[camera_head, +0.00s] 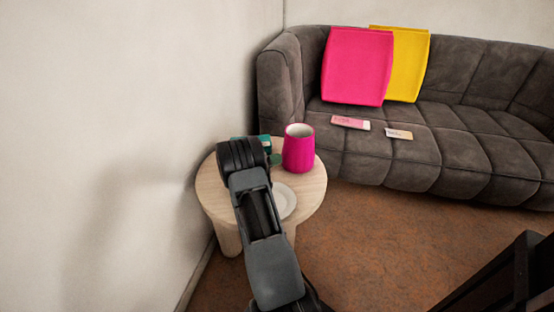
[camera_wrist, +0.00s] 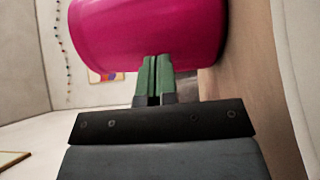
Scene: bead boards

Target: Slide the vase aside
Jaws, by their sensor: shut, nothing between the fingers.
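The magenta vase (camera_head: 298,152) stands upright on the right side of the round wooden table (camera_head: 309,189), its open top showing pale inside. In the wrist view the vase (camera_wrist: 150,30) fills the top, seen turned sideways. My gripper (camera_wrist: 157,60) is shut and empty, its green fingers together and their tips overlapping the edge of the vase's side. I cannot tell whether they touch it. In the head view my arm comes from below, ends just left of the vase, and mostly hides the fingers.
A white plate (camera_head: 284,201) lies on the table in front of the vase, partly behind my arm. A teal item (camera_head: 265,142) shows behind my wrist. A grey sofa (camera_head: 357,146) with cushions and two small boxes stands right. The wall is close on the left.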

